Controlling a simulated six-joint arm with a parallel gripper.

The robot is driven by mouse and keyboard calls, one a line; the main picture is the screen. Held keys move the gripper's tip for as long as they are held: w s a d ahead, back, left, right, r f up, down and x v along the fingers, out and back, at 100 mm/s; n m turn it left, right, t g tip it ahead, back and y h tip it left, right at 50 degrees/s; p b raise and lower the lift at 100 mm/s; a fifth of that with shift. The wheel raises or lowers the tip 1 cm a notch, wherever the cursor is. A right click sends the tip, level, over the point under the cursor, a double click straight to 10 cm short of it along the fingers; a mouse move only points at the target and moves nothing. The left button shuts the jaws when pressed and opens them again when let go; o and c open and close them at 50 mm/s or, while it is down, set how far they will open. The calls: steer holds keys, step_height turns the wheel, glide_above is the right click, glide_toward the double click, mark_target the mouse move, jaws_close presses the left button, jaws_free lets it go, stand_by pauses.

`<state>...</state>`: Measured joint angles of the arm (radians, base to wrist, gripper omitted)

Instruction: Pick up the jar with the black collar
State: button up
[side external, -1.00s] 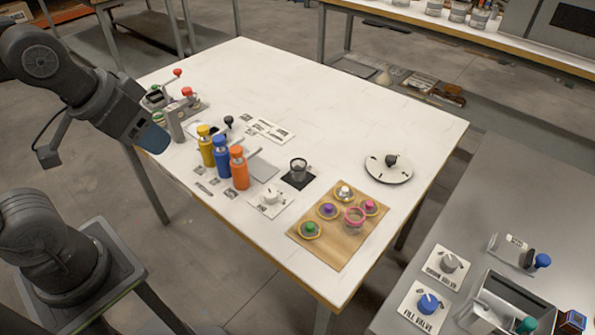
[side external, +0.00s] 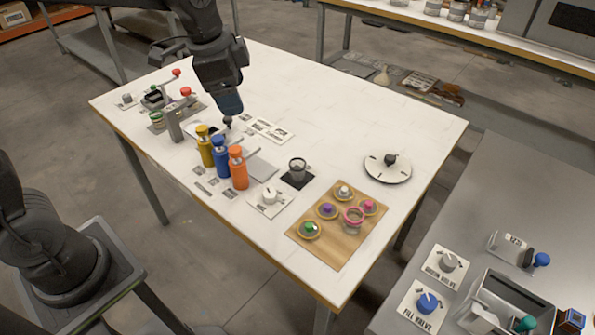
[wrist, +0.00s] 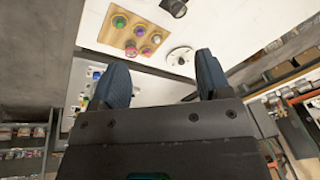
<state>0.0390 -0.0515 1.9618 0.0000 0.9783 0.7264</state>
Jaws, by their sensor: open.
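The jar with the black collar (side external: 298,167) stands upright on a black square mat near the middle of the white table. In the wrist view, a dark cylinder at the top edge (wrist: 175,7) looks like this jar, partly cut off. My gripper (side external: 229,103) is above the back left of the table, behind the bottles, to the left of the jar and well apart from it. In the wrist view the two fingers of my gripper (wrist: 162,80) are spread with nothing between them.
Yellow, blue and orange bottles (side external: 238,170) stand between my gripper and the table's front edge. A wooden board (side external: 330,245) holds several coloured knobs and a pink-collared jar (side external: 352,217). A white dial plate (side external: 388,170) lies at right. The back right table area is clear.

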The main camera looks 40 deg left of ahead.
steer(key=w+d+f+m+g, duration=0.1)
steer(key=w+f+m+g, duration=0.1)
steer(key=w+f+m, duration=0.45)
steer(key=m, duration=0.3)
glide_above(297, 165)
steer(key=s+d, duration=0.2)
steer(key=shift+g, duration=0.4)
steer(key=f, duration=1.6)
steer(key=shift+w+a+f, duration=0.2)
steer(key=shift+f, duration=0.2)
steer(key=shift+w+a+f, duration=0.1)
steer(key=shift+f, duration=1.25)
steer(key=shift+w+a+f, duration=0.1)
steer(key=shift+f, duration=1.2)
steer(key=shift+c, duration=0.3)
steer(key=c, duration=0.9)
